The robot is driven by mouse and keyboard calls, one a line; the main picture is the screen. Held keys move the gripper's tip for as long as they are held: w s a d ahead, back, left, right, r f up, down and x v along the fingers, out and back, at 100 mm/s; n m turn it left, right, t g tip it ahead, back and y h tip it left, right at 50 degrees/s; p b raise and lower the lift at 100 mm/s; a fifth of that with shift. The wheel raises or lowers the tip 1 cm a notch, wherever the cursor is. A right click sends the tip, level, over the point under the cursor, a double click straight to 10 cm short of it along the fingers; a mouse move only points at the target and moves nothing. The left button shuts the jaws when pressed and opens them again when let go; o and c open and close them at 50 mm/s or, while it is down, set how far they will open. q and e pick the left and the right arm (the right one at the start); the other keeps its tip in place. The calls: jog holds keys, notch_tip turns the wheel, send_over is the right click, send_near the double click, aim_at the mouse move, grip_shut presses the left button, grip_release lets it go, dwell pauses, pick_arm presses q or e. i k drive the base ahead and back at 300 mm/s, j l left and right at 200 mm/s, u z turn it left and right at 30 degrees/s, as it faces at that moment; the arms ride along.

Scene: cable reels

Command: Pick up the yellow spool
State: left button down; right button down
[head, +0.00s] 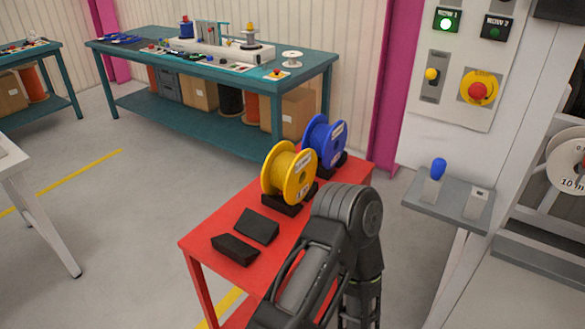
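The yellow spool (290,173) stands upright on its rim in a black cradle (289,197) on the red table (210,241). It has a white label and a pale hub. One of my black arms rises from the bottom edge in front of the table, with its bent joint just right of and below the spool in the picture. The arm hides part of the table. I see no gripper fingers, and nothing touches the spool.
A blue spool (325,145) stands close behind the yellow one. Two empty black cradles (236,249) (257,226) sit at the table's near left. A grey shelf (449,202) with a blue knob and a control panel (459,75) are at the right. A teal workbench (216,121) stands behind.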

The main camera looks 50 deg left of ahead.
aim_at(290, 172)
jog(key=u, duration=1.7)
jog(key=i+l+z, duration=0.15)
jog(key=z, duration=0.2)
jog(key=i+z, duration=0.65)
